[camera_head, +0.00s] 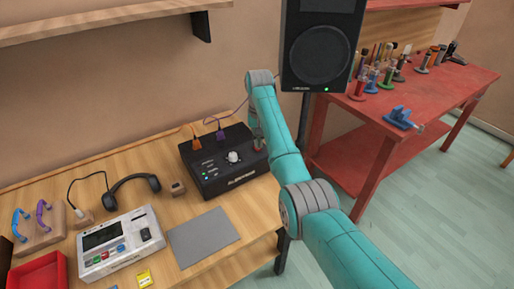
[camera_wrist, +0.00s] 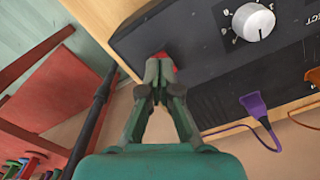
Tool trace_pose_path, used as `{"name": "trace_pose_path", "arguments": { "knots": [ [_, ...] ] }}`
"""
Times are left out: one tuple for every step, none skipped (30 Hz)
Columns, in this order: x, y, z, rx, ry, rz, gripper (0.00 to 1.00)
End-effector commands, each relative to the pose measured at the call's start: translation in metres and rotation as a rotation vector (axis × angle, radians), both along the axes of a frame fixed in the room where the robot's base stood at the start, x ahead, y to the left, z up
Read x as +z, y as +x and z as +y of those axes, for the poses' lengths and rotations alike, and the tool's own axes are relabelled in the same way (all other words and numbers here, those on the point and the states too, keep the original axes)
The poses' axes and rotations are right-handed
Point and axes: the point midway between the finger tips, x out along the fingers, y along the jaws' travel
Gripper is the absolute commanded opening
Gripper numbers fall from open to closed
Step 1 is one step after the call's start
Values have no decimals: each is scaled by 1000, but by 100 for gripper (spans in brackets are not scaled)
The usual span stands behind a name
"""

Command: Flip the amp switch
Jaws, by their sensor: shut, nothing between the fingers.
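The amp is a black box (camera_head: 222,172) on the wooden bench, with a white knob (camera_head: 233,157) and small green lights on its top. In the wrist view its dark panel (camera_wrist: 200,42) fills the upper middle, with the white knob (camera_wrist: 253,22) at the upper right. A red switch (camera_wrist: 167,59) shows near the panel's end, right at my fingertips and partly hidden by them. My gripper (camera_wrist: 160,66) is shut and empty, its fingertips together at the switch. I cannot tell whether they touch it, or which way it is set.
An orange plug (camera_head: 196,142) and a purple plug (camera_wrist: 253,104) stand at the amp's back edge. A speaker (camera_head: 320,50) stands behind my arm. Headphones (camera_head: 134,184), a white device (camera_head: 119,242) and a grey mat (camera_head: 203,237) lie on the bench. A red table (camera_head: 450,88) is right.

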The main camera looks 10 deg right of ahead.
Motion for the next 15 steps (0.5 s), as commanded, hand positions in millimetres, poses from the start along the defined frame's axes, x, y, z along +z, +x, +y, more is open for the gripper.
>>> {"name": "trace_pose_path", "arguments": {
  "knots": [
    [-1, 0, 0, 0, 0, 0, 0],
    [-1, 0, 0, 0, 0, 0, 0],
    [-2, 0, 0, 0, 0, 0, 0],
    [-2, 0, 0, 0, 0, 0, 0],
    [-2, 0, 0, 0, 0, 0, 0],
    [-3, 0, 0, 0, 0, 0, 0],
    [-3, 0, 0, 0, 0, 0, 0],
    [-4, 0, 0, 0, 0, 0, 0],
    [-4, 0, 0, 0, 0, 0, 0],
    [-5, 0, 0, 0, 0, 0, 0],
    [-5, 0, 0, 0, 0, 0, 0],
    [-6, 0, 0, 0, 0, 0, 0],
    [-6, 0, 0, 0, 0, 0, 0],
    [-6, 0, 0, 0, 0, 0, 0],
    [-7, 0, 0, 0, 0, 0, 0]
  ]
}}
